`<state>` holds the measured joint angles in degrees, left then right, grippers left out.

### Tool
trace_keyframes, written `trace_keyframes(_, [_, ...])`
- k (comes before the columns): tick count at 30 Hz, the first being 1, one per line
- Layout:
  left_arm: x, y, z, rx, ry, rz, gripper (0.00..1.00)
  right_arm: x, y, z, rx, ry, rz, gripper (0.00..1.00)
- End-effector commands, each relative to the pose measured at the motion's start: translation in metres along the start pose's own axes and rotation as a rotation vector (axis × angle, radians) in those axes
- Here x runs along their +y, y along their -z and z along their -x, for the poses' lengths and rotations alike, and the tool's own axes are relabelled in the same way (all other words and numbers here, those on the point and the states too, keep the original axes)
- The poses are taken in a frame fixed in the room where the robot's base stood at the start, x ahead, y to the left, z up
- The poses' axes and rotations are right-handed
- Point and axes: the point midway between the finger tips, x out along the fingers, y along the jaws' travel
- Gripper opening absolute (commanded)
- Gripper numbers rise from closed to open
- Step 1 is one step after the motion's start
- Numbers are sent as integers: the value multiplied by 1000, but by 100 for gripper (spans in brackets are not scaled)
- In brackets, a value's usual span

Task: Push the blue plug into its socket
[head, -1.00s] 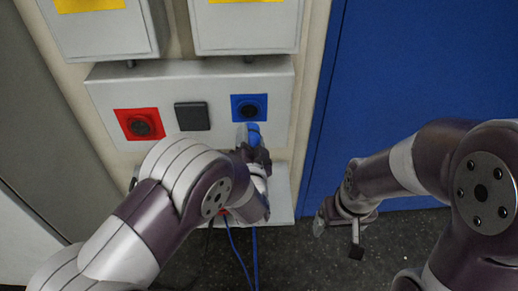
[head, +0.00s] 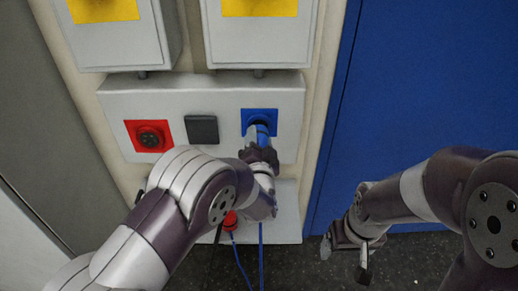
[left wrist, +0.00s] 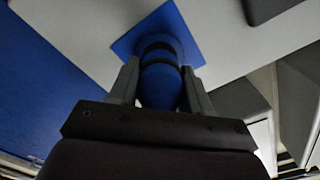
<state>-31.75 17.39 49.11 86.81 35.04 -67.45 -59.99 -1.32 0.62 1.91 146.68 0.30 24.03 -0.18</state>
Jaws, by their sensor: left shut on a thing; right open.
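The blue socket (head: 259,117) is on a square blue plate at the right of the white panel. My left gripper (head: 259,142) is shut on the blue plug (head: 262,133), right in front of this socket. In the left wrist view, the plug (left wrist: 161,86) sits between the two fingers (left wrist: 160,84), lined up with the socket on its blue plate (left wrist: 182,32). The plug's front end meets the dark socket ring; I cannot tell how deep it sits. My right gripper (head: 345,254) is open and empty, low at the right, away from the panel.
A red socket (head: 150,137) and a dark square cover (head: 201,129) are on the same panel (head: 170,95). A red plug (head: 230,221) stands on the shelf (head: 288,215) below, near hanging cables. A blue wall (head: 410,90) is at the right.

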Motion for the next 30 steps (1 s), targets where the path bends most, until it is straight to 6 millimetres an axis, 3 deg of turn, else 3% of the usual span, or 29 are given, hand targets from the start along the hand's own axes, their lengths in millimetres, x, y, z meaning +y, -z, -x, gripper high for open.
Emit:
trace_keyframes(7, [0, 0, -10, 1, 0, 0, 4, 0, 0, -3, 0, 0, 0, 82])
trace_keyframes(30, [-1, 1, -10, 1, 0, -1, 4, 0, 0, -1, 0, 0, 0, 82])
